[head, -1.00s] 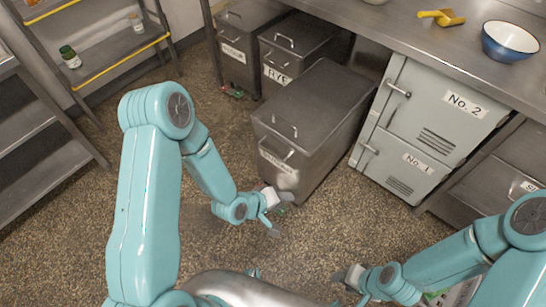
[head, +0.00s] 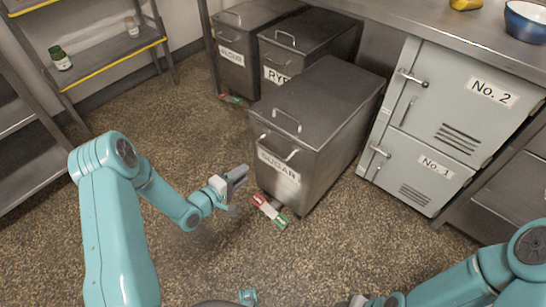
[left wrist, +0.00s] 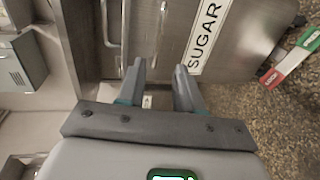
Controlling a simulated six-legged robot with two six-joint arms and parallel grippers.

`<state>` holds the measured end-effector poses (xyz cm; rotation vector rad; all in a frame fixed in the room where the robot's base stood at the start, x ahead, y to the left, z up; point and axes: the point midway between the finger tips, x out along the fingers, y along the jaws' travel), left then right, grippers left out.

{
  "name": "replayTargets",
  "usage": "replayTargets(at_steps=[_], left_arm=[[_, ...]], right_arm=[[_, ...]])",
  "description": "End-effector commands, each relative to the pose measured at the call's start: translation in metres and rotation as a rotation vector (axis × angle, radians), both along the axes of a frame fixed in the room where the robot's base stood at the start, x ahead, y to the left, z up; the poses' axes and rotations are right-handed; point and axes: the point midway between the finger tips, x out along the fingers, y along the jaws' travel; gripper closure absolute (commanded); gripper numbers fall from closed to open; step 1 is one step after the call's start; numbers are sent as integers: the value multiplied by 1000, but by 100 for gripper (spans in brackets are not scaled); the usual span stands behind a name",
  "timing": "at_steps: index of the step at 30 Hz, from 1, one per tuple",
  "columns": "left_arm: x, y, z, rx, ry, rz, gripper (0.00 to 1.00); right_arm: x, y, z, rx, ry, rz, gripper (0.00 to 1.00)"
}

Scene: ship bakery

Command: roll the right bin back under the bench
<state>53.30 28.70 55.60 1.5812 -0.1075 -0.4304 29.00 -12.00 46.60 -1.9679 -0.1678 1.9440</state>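The right bin is a grey steel bin labelled SUGAR (head: 325,100), standing out in front of the bench, with a lid handle and a front handle (head: 278,147). At its foot is a red and green pedal (head: 269,210); its red part reads LOCK in the left wrist view (left wrist: 271,78). I cannot tell which side is down. My left gripper (head: 240,188) is open and empty, left of the bin's front and apart from it. In the left wrist view its fingers (left wrist: 161,78) point towards the bin's front and handle (left wrist: 160,25). My right gripper (head: 358,300) barely shows at the bottom edge.
Two other bins, one labelled RYE (head: 308,50) and one behind it (head: 240,45), stand back left under the bench (head: 400,22). Grey lockers No. 2 (head: 465,95) and No. 1 (head: 415,172) are on the right. A shelf rack (head: 100,65) stands left. Speckled floor is clear in front.

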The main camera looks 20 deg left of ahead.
Motion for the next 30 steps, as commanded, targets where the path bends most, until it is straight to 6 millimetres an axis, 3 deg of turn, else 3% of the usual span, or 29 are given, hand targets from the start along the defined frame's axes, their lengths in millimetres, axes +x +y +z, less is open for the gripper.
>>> replayTargets(at_steps=[18, 30], left_arm=[[101, -38, -23, 1, -2, -2, 65], [141, -51, -31, -1, -1, -1, 65]], right_arm=[[0, 0, -20, 0, 0, 0, 57], [0, 0, -29, 0, 0, 0, 57]])
